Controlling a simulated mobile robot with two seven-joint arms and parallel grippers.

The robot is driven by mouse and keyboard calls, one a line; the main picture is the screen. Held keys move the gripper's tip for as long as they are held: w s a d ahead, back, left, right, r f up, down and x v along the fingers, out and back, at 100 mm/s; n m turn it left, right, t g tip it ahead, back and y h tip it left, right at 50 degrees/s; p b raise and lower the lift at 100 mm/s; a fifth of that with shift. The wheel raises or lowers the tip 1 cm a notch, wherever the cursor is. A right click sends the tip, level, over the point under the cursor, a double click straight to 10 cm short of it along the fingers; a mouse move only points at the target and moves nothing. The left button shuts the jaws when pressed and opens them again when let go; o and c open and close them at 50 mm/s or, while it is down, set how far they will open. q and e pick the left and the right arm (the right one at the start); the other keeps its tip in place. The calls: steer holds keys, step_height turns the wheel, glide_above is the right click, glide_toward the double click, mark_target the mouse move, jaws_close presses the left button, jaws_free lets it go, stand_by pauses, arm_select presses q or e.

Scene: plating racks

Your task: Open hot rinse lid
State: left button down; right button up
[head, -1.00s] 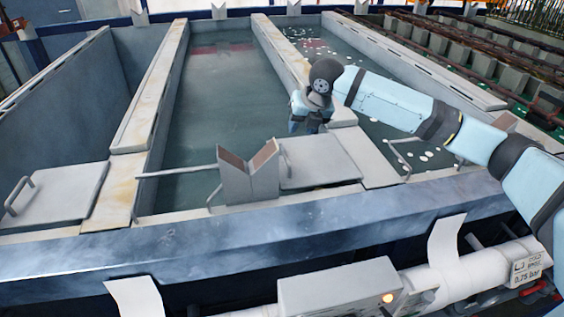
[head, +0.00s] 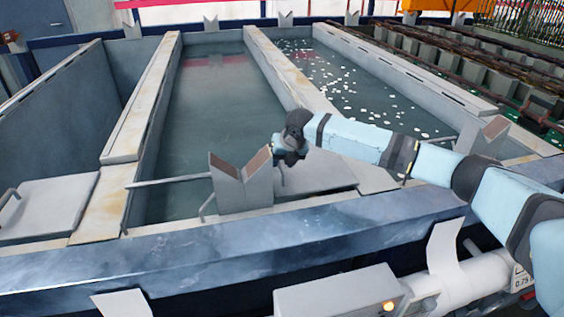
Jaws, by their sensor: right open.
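A flat grey lid (head: 318,172) lies shut over the front end of the middle tank. A second flat grey lid (head: 45,210) with a bar handle (head: 9,200) lies at the front of the left tank. No label shows which lid is the hot rinse one. My right gripper (head: 280,172) is over the near left part of the middle lid, just behind a grey V-shaped bracket (head: 258,182). Its jaws are open and small in view, partly hidden by the wrist; contact with a handle cannot be told. My left gripper is out of view.
The middle tank (head: 222,100) holds dark liquid; the right tank (head: 370,90) has white floating bits. A thin rod (head: 165,182) runs left from the bracket. A blue-grey front beam (head: 200,247) crosses the foreground, with a grey box (head: 335,292) below it.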

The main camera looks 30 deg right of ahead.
steer(key=shift+w+f, duration=0.15)
steer(key=shift+f, duration=0.25)
steer(key=shift+c, duration=0.4)
jaws_close()
steer(key=shift+r, duration=0.2)
